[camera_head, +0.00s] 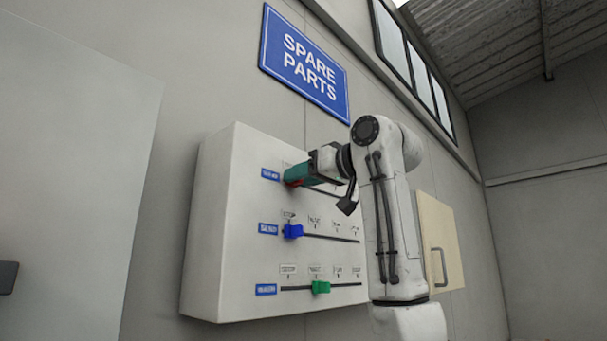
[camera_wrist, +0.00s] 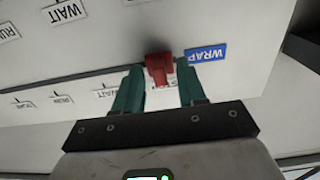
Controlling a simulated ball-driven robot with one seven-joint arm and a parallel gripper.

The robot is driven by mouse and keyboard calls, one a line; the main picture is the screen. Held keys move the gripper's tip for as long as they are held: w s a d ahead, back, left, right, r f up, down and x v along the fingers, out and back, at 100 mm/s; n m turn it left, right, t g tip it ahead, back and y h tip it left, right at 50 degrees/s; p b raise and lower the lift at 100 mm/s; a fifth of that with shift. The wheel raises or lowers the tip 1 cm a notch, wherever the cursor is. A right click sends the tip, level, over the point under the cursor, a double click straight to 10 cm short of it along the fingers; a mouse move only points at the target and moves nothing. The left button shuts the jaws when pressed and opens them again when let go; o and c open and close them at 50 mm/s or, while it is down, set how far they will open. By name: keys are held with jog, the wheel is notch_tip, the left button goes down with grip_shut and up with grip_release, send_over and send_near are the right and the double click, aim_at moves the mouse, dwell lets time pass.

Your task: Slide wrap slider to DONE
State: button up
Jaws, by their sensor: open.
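The wrap slider is a red knob (camera_wrist: 158,70) beside the blue WRAP label (camera_wrist: 206,53), at that end of its track. My gripper (camera_wrist: 160,80) is open, with one teal finger on each side of the knob. I cannot tell whether either finger touches it. In the head view my gripper (camera_head: 298,174) is at the top row of the white panel (camera_head: 215,215), next to that row's blue label (camera_head: 270,174), and mostly hides the knob.
Below on the panel are a blue slider (camera_head: 293,231) near its row's label and a green slider (camera_head: 321,287) partway along its track. A SPARE PARTS sign (camera_head: 303,65) hangs above. A cream door with a handle (camera_head: 452,245) is to the right, beyond my arm.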

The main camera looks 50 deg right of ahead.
jog(key=shift+c, duration=0.2)
grip_shut()
dwell(0.4)
